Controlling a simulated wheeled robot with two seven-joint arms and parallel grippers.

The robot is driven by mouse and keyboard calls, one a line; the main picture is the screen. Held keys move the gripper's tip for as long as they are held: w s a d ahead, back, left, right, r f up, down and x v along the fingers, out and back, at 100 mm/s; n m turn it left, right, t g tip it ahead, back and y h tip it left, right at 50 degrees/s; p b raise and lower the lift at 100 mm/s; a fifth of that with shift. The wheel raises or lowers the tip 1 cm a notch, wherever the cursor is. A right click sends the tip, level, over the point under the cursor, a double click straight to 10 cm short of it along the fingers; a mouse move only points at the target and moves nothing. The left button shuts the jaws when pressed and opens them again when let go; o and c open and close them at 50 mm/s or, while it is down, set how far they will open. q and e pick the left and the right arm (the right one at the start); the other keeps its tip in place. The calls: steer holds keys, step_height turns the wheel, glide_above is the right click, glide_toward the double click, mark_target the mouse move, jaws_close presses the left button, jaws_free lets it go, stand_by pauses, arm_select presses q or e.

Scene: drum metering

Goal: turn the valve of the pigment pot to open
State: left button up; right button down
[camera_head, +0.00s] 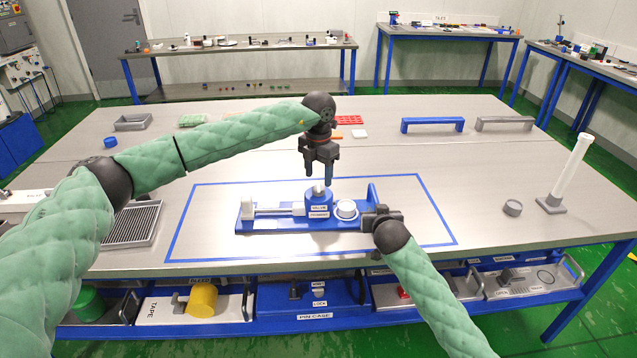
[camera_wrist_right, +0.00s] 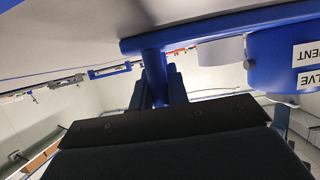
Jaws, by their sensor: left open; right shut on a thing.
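The blue pigment pot (camera_head: 319,203) stands on a blue base (camera_head: 290,226), with labels reading VALVE and, less clearly, PIGMENT. A small pale valve knob (camera_head: 318,188) rises from its top. My left gripper (camera_head: 318,182) points down just above the pot, open, its fingertips at the knob; contact cannot be told. My right gripper (camera_head: 370,217) is shut on the blue handle (camera_head: 373,193) at the base's right end. In the right wrist view the fingers clasp a blue post of the handle (camera_wrist_right: 154,72), and the pot (camera_wrist_right: 285,60) shows upside down.
A white round cup (camera_head: 346,209) sits on the base between pot and handle, and a pale cylinder (camera_head: 275,210) lies left of the pot. A blue outline (camera_head: 190,220) surrounds the unit. A grey grate tray (camera_head: 133,225) is at left; a white upright tube (camera_head: 570,168) at right.

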mark_target(318, 188)
arm_select(q)
step_height(318, 188, up, 8)
stand_by(0.4)
arm_select(e)
steer(key=c, duration=1.3)
jaws_free()
